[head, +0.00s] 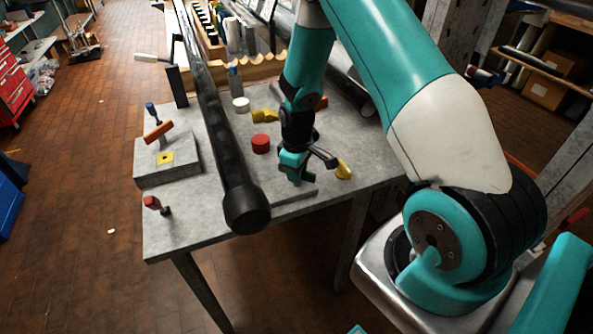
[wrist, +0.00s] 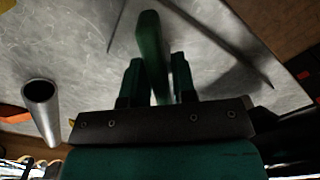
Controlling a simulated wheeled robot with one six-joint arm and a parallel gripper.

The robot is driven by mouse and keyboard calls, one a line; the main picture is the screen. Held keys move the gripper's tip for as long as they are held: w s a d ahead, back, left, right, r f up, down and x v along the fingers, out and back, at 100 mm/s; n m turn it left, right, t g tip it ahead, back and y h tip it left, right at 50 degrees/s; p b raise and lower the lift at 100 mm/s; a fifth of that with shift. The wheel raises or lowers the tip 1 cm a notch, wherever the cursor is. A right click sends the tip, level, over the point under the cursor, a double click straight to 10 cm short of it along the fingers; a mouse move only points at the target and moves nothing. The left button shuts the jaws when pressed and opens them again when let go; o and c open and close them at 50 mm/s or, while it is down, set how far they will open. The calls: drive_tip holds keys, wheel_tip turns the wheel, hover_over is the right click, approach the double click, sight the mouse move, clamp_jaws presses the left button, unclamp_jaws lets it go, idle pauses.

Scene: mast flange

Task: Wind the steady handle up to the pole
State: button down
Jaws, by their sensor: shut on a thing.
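The long dark pole (head: 222,130) slopes over the table, its round capped end (head: 246,208) towards me. My gripper (head: 295,172) points down to the right of the pole, near the tabletop. In the wrist view its two fingers (wrist: 154,82) are shut on a dark green bar (wrist: 150,38); I cannot tell whether this is the steady handle. Left of the pole, a pale crank-like handle (head: 152,57) sticks out from a dark upright (head: 177,86). A red-topped handle (head: 152,202) stands at the table's front left.
A grey block (head: 168,162) with an orange bar (head: 158,130) stands left of the pole. A red cylinder (head: 261,144), white cap (head: 241,104) and yellow pieces (head: 343,170) lie near my gripper. An open-ended metal tube (wrist: 40,112) shows at left in the wrist view.

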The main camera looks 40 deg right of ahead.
drive_tip(key=shift+m, duration=0.5)
drive_tip(key=c, duration=1)
unclamp_jaws()
drive_tip(key=shift+c, duration=0.2)
wheel_tip(320, 180, up, 5)
drive_tip(key=p, duration=0.4)
drive_tip(key=shift+r, duration=0.1)
